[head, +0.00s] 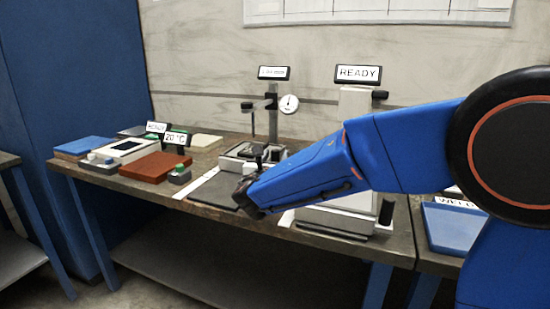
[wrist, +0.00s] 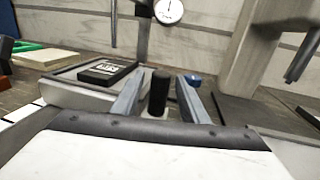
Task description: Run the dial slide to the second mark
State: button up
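The dial slide stands at the middle back of the bench, with a round white dial (head: 288,104) on a dark column (head: 272,112) above a low pale base (head: 237,152). The dial also shows at the top of the wrist view (wrist: 168,11). My gripper (head: 247,192) is in front of this base. In the wrist view, my gripper (wrist: 162,88) has its two grey fingers spread either side of an upright black knob (wrist: 158,92), with a gap visible on both sides. A dark labelled block (wrist: 107,72) sits on the base to the left. Slide marks are too small to read.
A tall pale instrument with a READY sign (head: 358,73) stands close on the right. A red-brown block (head: 155,166), a blue block (head: 85,146) and small devices lie to the left. A blue tray (head: 452,230) is at far right.

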jog(key=shift+s, duration=0.1)
jog(key=s+a, duration=0.1)
jog(key=s, duration=1)
jog(key=s+a, duration=0.1)
jog(key=s, duration=0.5)
jog(key=shift+a, duration=0.3)
